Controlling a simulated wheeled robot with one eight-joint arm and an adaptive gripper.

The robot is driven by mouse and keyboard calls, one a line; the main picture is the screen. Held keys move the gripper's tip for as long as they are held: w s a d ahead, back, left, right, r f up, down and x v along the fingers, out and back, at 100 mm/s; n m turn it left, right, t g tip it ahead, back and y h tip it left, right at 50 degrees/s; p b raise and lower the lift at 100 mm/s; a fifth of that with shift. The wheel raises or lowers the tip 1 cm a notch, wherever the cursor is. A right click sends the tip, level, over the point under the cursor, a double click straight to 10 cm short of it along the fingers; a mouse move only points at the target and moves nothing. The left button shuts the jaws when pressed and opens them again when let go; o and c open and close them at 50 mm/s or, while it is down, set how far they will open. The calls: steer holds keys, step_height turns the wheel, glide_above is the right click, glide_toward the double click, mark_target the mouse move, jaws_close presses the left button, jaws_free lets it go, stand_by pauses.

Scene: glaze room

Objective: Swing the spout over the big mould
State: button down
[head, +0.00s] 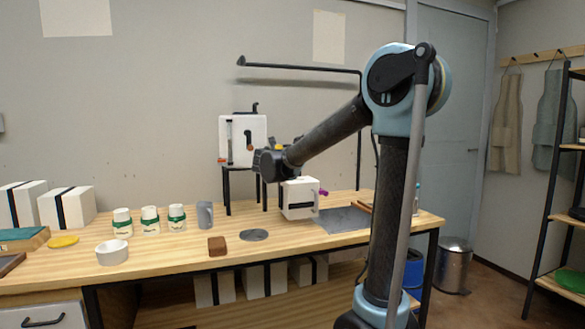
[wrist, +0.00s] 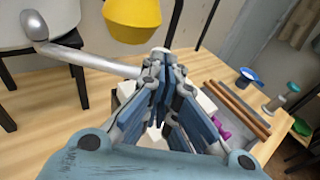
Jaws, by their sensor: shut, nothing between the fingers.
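A white tank (head: 236,128) stands on a black stand at the back of the table. In the wrist view, a silver spout (wrist: 95,62) runs from the tank (wrist: 62,14) toward my fingers. Its far end is at or behind my fingertips; I cannot tell whether they touch. My gripper (wrist: 160,56) is shut and empty beside the spout, also seen in the head view (head: 264,162). A white mould (head: 298,204) with a purple part sits on the table below my gripper, apparently the big mould. My fingers mostly hide it in the wrist view.
A yellow piece (wrist: 133,18) is just beyond my fingertips. Several glaze jars (head: 150,220), a grey cup (head: 205,214), a white bowl (head: 112,252) and a brown block (head: 217,246) stand left of the mould. A grey mat (head: 343,219) lies to its right.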

steer(key=shift+w+d, duration=0.9)
steer(key=shift+w, duration=0.3)
steer(key=shift+s, duration=0.1)
